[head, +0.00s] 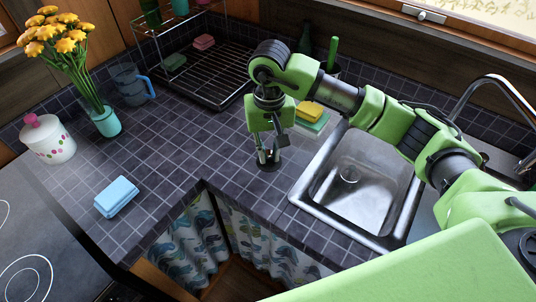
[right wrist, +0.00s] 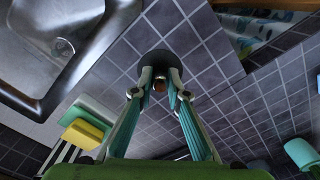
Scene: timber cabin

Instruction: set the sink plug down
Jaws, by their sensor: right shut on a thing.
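The sink plug (head: 270,167) is a dark round disc at the lower end of my right gripper (head: 268,155), left of the sink (head: 297,196). In the right wrist view the plug (right wrist: 158,52) shows as a dark disc just beyond the fingertips of my right gripper (right wrist: 160,82). The fingers are closed on its small knob. The disc is over the tiled counter (head: 225,150), at or very near its surface; I cannot tell whether it touches. My left gripper is not in view.
Yellow and green sponges (head: 309,110) lie behind the gripper, beside the sink. A blue sponge stack (head: 117,196) lies at the left front. A dish rack (head: 215,90) stands at the back. The counter's inner corner edge (head: 205,183) is near the plug; tiles to its left are clear.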

